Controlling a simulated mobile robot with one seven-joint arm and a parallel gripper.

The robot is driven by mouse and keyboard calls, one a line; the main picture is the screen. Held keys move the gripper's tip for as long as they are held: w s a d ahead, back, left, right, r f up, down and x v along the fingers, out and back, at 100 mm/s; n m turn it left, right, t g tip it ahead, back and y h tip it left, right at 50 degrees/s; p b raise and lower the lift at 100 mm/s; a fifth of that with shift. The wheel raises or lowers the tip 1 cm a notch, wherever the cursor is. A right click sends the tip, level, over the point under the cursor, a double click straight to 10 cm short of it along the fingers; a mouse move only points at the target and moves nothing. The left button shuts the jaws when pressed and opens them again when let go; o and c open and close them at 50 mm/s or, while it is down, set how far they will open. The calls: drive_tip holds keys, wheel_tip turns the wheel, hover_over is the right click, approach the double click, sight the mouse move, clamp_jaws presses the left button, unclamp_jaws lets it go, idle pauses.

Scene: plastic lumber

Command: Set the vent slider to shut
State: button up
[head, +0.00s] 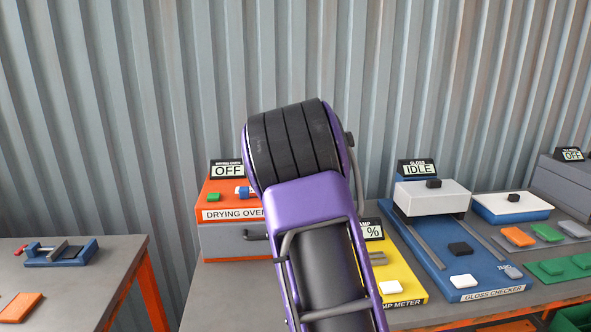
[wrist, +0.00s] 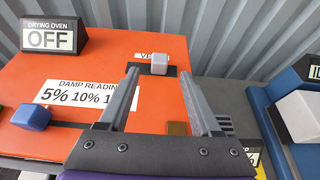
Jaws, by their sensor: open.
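The orange drying oven (wrist: 105,65) fills much of the wrist view. Its vent slider (wrist: 159,62), a light grey knob on a short dark slot, sits near the back edge. The vent label (wrist: 143,56) is partly hidden, so its end markings cannot be read. My gripper (wrist: 160,76) is open, with one finger on either side of the knob's line and the tips just in front of or beside it. Contact cannot be told. In the head view my purple arm hides the gripper and much of the oven (head: 216,190).
The oven display (wrist: 52,37) reads OFF. A blue knob (wrist: 31,117) sits left on the oven beside the damp reading scale (wrist: 85,94). The blue gloss checker (head: 480,270) and yellow damp meter (head: 405,285) stand right. Corrugated wall (head: 90,120) rises close behind.

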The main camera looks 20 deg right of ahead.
drive_tip(key=p+x, duration=0.2)
drive_tip(key=x, duration=0.6)
drive_tip(key=shift+w+f, duration=0.15)
drive_tip(key=shift+w, duration=0.2)
clamp_jaws()
idle(1.0)
